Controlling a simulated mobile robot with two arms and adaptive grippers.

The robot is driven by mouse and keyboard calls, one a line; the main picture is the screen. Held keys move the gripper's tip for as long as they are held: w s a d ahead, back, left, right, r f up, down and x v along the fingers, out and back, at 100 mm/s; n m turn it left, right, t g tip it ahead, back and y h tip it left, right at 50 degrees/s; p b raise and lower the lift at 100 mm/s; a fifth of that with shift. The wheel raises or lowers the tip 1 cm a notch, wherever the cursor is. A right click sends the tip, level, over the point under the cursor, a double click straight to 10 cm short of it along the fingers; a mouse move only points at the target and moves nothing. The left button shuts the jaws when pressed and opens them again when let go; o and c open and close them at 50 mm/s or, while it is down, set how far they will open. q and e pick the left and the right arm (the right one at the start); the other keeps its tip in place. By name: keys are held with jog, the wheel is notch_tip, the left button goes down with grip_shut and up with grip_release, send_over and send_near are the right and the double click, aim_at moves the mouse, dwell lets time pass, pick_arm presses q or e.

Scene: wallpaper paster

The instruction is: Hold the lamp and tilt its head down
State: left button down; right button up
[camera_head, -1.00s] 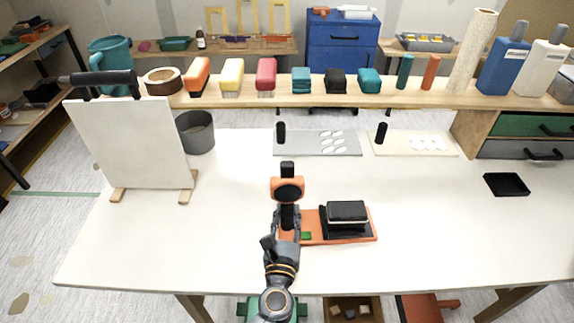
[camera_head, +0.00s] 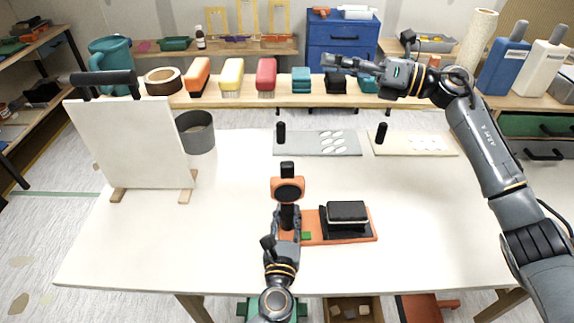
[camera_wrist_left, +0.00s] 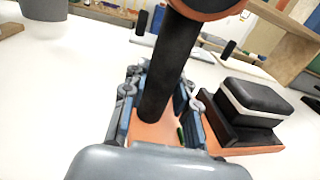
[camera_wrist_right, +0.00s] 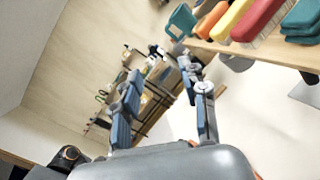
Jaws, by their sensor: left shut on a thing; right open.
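The lamp has an orange and black head (camera_head: 288,188) on a black upright post, standing on an orange base (camera_head: 340,228) on the white table. My left gripper (camera_head: 287,226) is shut around the lower part of the black post (camera_wrist_left: 165,75), just above the orange base. The lamp's head is only partly seen at the top of the left wrist view. My right gripper (camera_head: 345,64) is raised above the shelf behind the table, far from the lamp. Its fingers are apart and empty in the right wrist view (camera_wrist_right: 163,105).
A black block with a pale band (camera_head: 347,213) sits on the base's right side. A white board (camera_head: 130,145) stands at left beside a grey bin (camera_head: 195,132). Two flat boards (camera_head: 317,151) lie behind. The table's right middle is clear.

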jog(key=s+a+n+g+h, duration=0.2)
jog(key=s+a+n+g, duration=0.1)
jog(key=a+n, duration=0.15)
jog(key=n+g+h, duration=0.3)
jog(key=n+h, duration=0.3)
jog(key=h, duration=0.5)
send_near(289, 163)
jog(key=x, duration=1.1)
grip_shut()
